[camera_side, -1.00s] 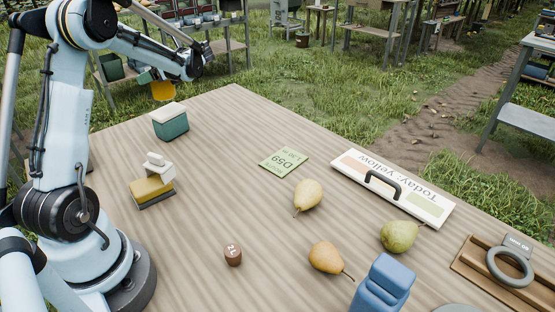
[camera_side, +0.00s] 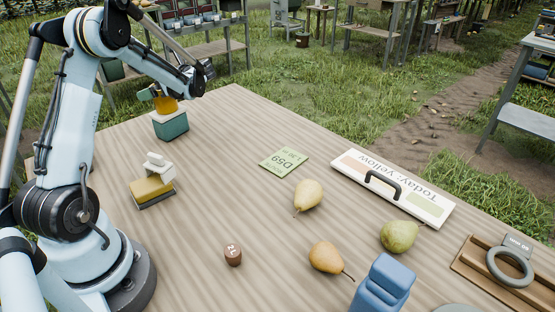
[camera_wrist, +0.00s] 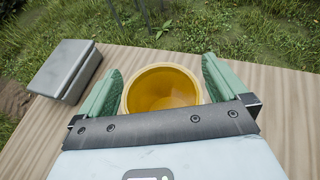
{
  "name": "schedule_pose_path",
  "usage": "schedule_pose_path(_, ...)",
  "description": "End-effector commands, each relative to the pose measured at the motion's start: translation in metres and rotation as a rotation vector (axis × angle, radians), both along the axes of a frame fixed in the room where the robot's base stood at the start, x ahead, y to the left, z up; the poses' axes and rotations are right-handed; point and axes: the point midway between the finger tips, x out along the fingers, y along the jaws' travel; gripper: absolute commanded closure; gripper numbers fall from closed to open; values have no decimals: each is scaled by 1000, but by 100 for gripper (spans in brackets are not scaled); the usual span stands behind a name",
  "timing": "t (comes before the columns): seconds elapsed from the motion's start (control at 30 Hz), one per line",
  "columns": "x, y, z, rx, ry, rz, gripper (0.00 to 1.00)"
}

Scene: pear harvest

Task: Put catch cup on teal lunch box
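The catch cup (camera_side: 166,104) is a small amber-yellow cup. In the wrist view the cup (camera_wrist: 163,90) is upright between the two green fingers of my gripper (camera_wrist: 163,88), which is shut on it. The teal lunch box (camera_side: 171,127), with a pale lid, stands near the far left edge of the table. In the side view the cup's bottom overlaps the lid; I cannot tell whether it touches. My gripper (camera_side: 163,98) is partly hidden behind the cup. No teal box shows clearly in the wrist view; the cup and gripper hide the area below.
A grey box (camera_wrist: 65,70) lies left of the fingers in the wrist view. A yellow block with a white piece (camera_side: 153,182) stands nearer my base. A green D59 card (camera_side: 284,162), pears (camera_side: 308,194) and a handled sign (camera_side: 392,187) are farther right.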

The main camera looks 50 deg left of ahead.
Motion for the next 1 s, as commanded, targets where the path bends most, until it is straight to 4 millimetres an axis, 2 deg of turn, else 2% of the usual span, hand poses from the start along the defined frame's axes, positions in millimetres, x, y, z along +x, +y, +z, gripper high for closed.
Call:
schedule_pose_path(0.27, 0, 0, 3, 0, 0, 0, 0)
schedule_pose_path(0.37, 5, -9, 7, 0, 0, -3, 0)
schedule_pose_path(0.8, 34, -81, 39, 0, -1, -4, 0)
schedule_pose_path(1.0, 41, -99, 47, 0, 1, -1, 0)
